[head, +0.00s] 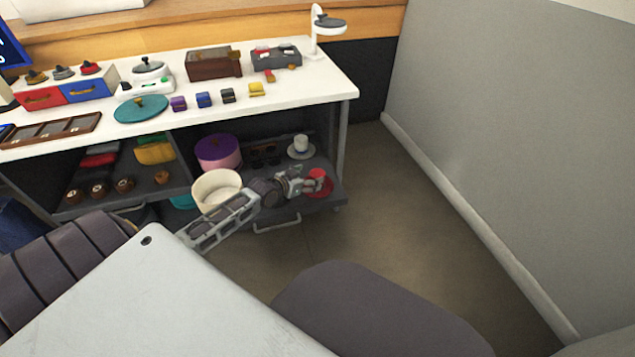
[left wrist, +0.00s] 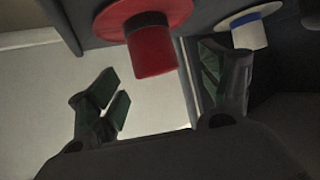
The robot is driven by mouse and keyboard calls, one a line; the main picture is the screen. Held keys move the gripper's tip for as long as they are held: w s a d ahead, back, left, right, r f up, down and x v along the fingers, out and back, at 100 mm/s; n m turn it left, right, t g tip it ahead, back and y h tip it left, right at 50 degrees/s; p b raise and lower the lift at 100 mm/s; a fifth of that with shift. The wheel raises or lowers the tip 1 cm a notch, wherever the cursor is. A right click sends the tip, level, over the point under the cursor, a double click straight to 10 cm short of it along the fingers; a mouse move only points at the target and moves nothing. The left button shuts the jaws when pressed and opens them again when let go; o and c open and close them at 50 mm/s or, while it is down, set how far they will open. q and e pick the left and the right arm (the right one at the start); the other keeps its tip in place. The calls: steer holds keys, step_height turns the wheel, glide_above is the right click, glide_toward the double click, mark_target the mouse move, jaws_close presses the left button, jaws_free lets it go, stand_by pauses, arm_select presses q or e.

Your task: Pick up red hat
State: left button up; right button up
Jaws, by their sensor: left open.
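The red hat (head: 319,181) sits on the right end of the dark lower shelf under the white table. In the left wrist view the red hat (left wrist: 152,48) shows its wide brim and tall crown, ahead of and between the fingers. My left gripper (head: 312,184) reaches in from the left and is at the red hat, partly covering it. In the left wrist view my left gripper (left wrist: 165,95) is open, with its fingers apart on either side. I cannot tell whether a finger touches the hat. My right gripper is not in view.
A white hat with a blue band (left wrist: 248,30) stands close by the right finger; it also shows in the head view (head: 301,147). A cream round box (head: 216,188) and a purple-lidded box (head: 217,152) stand left on the shelf. The floor (head: 400,220) to the right is clear.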

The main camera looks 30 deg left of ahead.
mark_target(314, 176)
arm_select(q)
steer(key=shift+w, duration=0.15)
steer(key=shift+w+d+f, duration=0.1)
steer(key=shift+w, duration=0.05)
steer(key=shift+w+d+f+b, duration=0.15)
steer(key=shift+w+f+b, duration=0.05)
steer(key=shift+w+b, duration=0.4)
steer(key=shift+w+d+f+b, duration=0.15)
steer(key=shift+w+d+b, duration=0.05)
steer(key=shift+w+b, duration=0.2)
steer(key=shift+w, duration=0.25)
steer(key=shift+b+x, duration=0.65)
steer(key=shift+x, duration=0.25)
arm_select(e)
steer(key=shift+w+a+f+t, duration=0.1)
steer(key=shift+w+f, duration=0.05)
steer(key=shift+f, duration=0.35)
steer(key=shift+w+a+f+t, duration=0.1)
steer(key=shift+a+f, duration=0.05)
steer(key=shift+f, duration=0.35)
steer(key=shift+w+a+f+t, duration=0.1)
steer(key=shift+w+f, duration=0.05)
steer(key=shift+f, duration=0.35)
